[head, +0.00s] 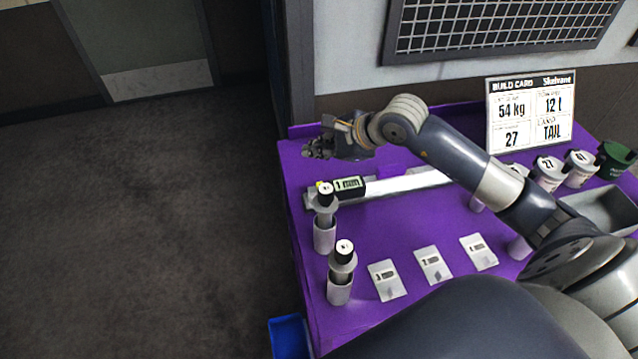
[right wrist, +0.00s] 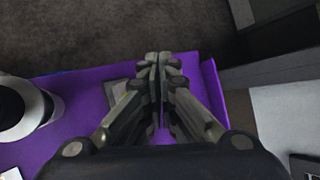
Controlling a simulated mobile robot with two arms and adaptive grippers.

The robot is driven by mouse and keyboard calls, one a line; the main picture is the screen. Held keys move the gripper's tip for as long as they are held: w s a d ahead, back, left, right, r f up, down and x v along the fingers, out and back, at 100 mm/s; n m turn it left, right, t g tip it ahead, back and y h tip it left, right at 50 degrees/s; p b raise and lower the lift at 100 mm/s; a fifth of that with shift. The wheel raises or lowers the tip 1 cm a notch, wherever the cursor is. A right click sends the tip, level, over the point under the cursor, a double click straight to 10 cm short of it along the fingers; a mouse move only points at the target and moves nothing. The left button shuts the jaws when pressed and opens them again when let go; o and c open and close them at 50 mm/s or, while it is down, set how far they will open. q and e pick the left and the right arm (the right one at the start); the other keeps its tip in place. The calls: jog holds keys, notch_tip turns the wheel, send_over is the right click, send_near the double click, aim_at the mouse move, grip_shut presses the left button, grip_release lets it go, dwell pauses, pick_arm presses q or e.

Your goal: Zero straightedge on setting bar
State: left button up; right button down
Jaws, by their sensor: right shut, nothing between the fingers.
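A long silver bar (head: 410,183) lies across the purple table, with a dark digital readout box (head: 349,185) near its left end; its digits are too small to read surely. I cannot tell straightedge from setting bar here. A small yellow spot shows left of the readout, partly behind a black-capped cylinder. My right gripper (head: 318,149) is shut and empty, above the table's back left, behind and apart from the readout. In the right wrist view its fingertips (right wrist: 159,62) meet over the purple top. My forearm hides the bar's right end. My left gripper is not in view.
Two black-capped cylinders in holders (head: 325,235) (head: 340,290) stand at the table's left edge. Several flat plates (head: 433,265) lie in front. A build card (head: 531,110), labelled cups (head: 547,174) and a grey tray (head: 608,207) are at right. A blue bin (head: 287,338) stands below.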

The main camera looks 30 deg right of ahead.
notch_tip(320, 180, down, 7)
jog(key=b, duration=0.4)
jog(key=shift+f, duration=0.15)
jog(key=shift+f+b, duration=0.35)
dwell(0.9)
jog(key=shift+f+b, duration=0.4)
jog(key=shift+b, duration=0.25)
jog(key=shift+f+b, duration=0.45)
jog(key=shift+b, duration=0.15)
dwell(0.5)
jog(key=shift+r, duration=0.15)
jog(key=shift+r+p, duration=0.35)
jog(key=shift+r, duration=0.4)
